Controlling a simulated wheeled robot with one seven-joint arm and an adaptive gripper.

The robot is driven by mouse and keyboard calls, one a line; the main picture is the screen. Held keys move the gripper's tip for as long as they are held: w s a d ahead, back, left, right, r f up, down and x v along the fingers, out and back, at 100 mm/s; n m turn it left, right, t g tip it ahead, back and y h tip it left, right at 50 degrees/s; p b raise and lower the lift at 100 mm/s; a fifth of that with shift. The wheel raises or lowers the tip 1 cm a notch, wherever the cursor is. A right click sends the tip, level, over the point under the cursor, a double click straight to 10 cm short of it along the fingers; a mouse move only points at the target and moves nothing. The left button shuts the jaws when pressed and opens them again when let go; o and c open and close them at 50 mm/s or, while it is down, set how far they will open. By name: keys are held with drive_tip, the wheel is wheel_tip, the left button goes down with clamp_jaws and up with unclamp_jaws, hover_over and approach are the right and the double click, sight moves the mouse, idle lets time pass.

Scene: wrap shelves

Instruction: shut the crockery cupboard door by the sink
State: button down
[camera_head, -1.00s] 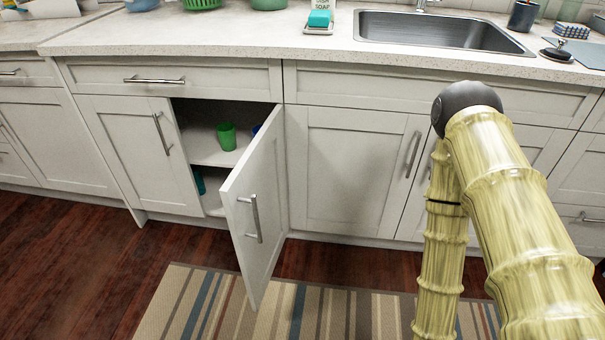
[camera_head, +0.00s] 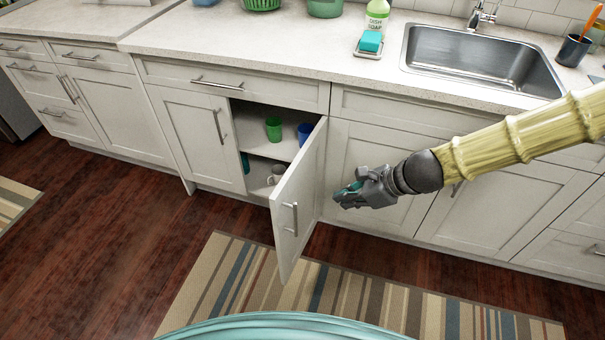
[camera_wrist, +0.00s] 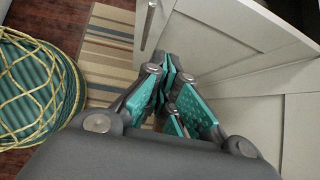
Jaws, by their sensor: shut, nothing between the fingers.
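The crockery cupboard door (camera_head: 298,200) stands open, swung out from the white base cabinet left of the sink (camera_head: 480,62). Its bar handle (camera_head: 291,218) is on the outer face near the free edge. Behind it the cupboard shows a green cup (camera_head: 273,128), a blue cup (camera_head: 305,133) and a pale mug (camera_head: 275,174) on its shelves. My gripper (camera_head: 343,196) is shut and empty, just right of the door, on its outer-face side, apart from it in the head view. In the wrist view the fingers (camera_wrist: 172,105) point towards the door's handle (camera_wrist: 148,25).
A striped rug (camera_head: 340,300) lies on the dark wood floor below the door. The neighbouring cabinet door (camera_head: 160,130) on the left is closed. A soap bottle (camera_head: 376,18) and a teal sponge (camera_head: 371,41) stand on the counter.

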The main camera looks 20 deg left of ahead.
wheel_tip(320, 180, up, 4)
drive_tip(key=w+a, duration=0.1)
approach(290, 192)
wheel_tip(290, 192, down, 3)
drive_tip(key=a, duration=0.2)
drive_tip(key=shift+w+a+f+m, duration=0.2)
drive_tip(key=shift+a+m, duration=0.2)
drive_tip(key=shift+a, duration=0.05)
idle(0.4)
